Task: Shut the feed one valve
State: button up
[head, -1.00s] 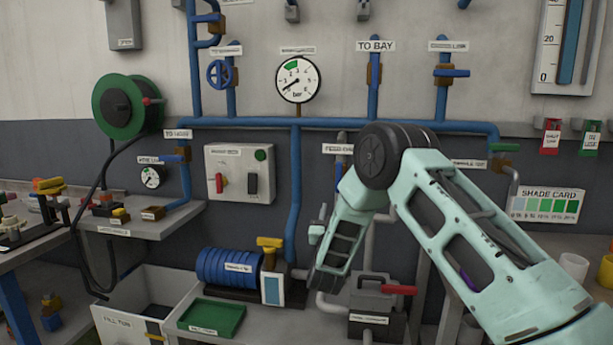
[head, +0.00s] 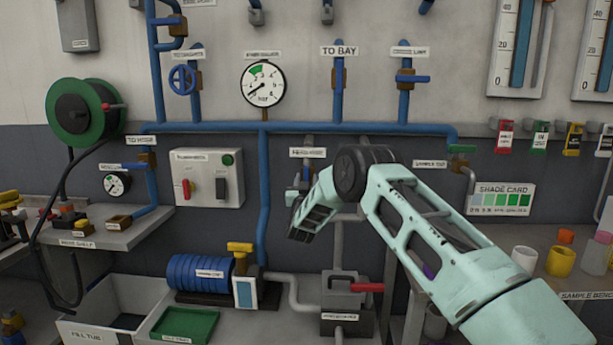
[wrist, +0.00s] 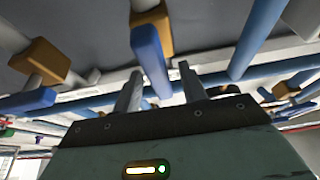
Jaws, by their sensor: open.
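In the wrist view a blue valve lever (wrist: 150,62) hangs from a brass valve body (wrist: 152,30) on a grey pipe. My gripper (wrist: 158,78) is open, with one finger on each side of the lever's free end. I cannot tell whether either finger touches it. In the head view a small label (head: 307,152), hard to read, sits above this spot. Part of a blue lever (head: 305,185) shows below it, beside my arm. My arm hides most of the valve and the gripper tips in the head view.
A second brass valve (wrist: 40,60) with a blue lever (wrist: 28,102) is left of my gripper in the wrist view. A grey pump box with a red lever (head: 367,288) stands below my arm. A blue pipe (head: 265,190) runs down left of it.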

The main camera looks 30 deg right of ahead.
jog(key=shift+w+d+r, duration=0.25)
jog(key=shift+w+d, duration=0.1)
jog(key=shift+w, duration=0.1)
grip_shut()
